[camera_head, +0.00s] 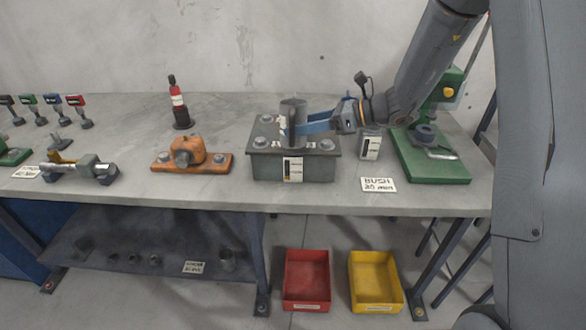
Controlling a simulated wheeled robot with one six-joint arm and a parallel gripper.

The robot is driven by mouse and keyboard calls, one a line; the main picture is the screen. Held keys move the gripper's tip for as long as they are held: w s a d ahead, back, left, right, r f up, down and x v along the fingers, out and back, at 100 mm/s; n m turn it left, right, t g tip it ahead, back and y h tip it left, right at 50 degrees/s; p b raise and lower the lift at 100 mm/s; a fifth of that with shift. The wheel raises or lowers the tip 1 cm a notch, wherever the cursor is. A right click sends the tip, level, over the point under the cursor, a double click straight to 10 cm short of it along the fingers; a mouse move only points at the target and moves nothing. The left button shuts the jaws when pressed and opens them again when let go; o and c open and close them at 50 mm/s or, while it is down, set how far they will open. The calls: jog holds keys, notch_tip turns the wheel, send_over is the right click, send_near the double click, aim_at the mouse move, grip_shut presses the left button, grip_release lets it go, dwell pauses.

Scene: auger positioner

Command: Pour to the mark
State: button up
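A grey metal cylinder (293,106) stands upright over the top of a dark grey bolted box (320,168) on the bench. A white label with a dark scale (293,169) is on the box's front. My gripper (303,126) has blue fingers and comes from the right, with its fingertips at the cylinder's right side. I cannot tell whether they are closed on it. A small grey container (370,143) with a similar scale label stands just right of the box, below my wrist. The inside of the cylinder and any contents are not visible.
On the bench (225,118) are an orange clamp block (190,154), a red-and-black bottle (178,103), a micrometer (78,168), a green press (432,155) and a "BUSH 30 mm" card (378,185). Red (306,292) and yellow bins (374,294) sit on the floor. The bench front between clamp and box is clear.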

aim_at(305, 111)
jog(key=shift+s+r+m+g+p, duration=0.25)
jog(key=shift+r+m+p, duration=0.35)
jog(key=shift+p, duration=0.7)
jog(key=shift+s+r+m+g+p, duration=0.15)
jog(key=shift+r+m+g+p, duration=0.4)
jog(key=shift+p, duration=0.75)
dwell(2.4)
jog(key=shift+r+m+p, duration=0.45)
jog(key=shift+r+p, duration=0.45)
jog(key=shift+p, duration=0.2)
dwell(1.9)
